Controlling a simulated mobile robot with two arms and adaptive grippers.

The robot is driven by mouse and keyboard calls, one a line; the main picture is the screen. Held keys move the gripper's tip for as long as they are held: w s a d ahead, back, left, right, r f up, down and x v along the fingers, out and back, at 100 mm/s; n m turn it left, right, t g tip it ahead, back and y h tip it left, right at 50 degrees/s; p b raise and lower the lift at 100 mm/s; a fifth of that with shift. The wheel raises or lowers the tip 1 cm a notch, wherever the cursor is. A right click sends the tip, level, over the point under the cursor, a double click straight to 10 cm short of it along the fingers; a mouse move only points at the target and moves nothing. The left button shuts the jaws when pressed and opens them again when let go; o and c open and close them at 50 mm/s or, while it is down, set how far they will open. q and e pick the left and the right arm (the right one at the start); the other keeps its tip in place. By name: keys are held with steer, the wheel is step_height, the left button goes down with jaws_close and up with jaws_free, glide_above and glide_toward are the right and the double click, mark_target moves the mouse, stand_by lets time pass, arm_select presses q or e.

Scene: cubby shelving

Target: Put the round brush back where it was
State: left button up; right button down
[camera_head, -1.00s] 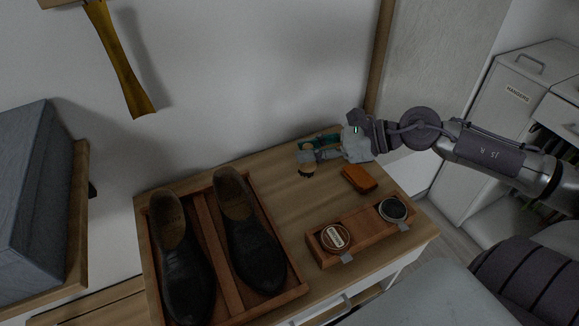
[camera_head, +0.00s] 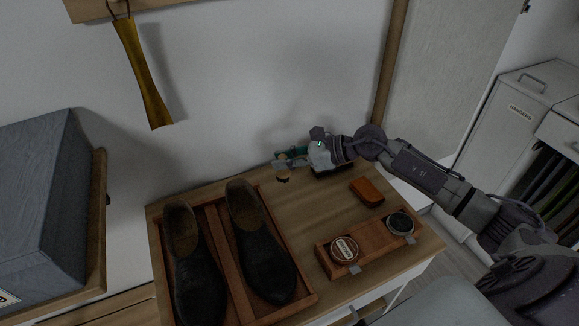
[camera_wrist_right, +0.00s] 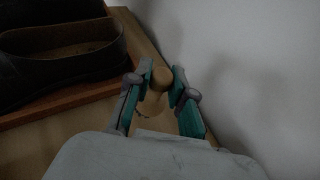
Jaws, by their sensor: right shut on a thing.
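The round brush (camera_head: 283,179) shows in the head view as a small dark bristle end with a pale wooden knob above it, near the back of the wooden table top. My right gripper (camera_head: 288,163) is shut on its knob from the right. In the wrist view the wooden knob (camera_wrist_right: 159,80) sits between the two teal-lined fingers (camera_wrist_right: 160,90). I cannot tell whether the bristles touch the table. My left gripper is not in view.
Black shoes (camera_head: 262,250) stand in a wooden tray (camera_head: 224,262) on the left. An orange-brown block (camera_head: 367,191) lies right of the gripper. A wooden holder (camera_head: 371,239) with two round tins is at front right. The wall closes off the back.

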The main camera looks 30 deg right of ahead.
mark_target(285, 171)
steer(key=shift+w+f, duration=0.25)
step_height(285, 171, down, 4)
steer(key=shift+d+r+p, duration=0.1)
steer(key=shift+p, duration=0.3)
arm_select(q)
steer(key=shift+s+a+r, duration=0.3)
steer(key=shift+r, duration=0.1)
arm_select(e)
steer(key=shift+f+b, duration=0.35)
steer(key=c, duration=1)
jaws_free()
steer(key=shift+r, duration=0.1)
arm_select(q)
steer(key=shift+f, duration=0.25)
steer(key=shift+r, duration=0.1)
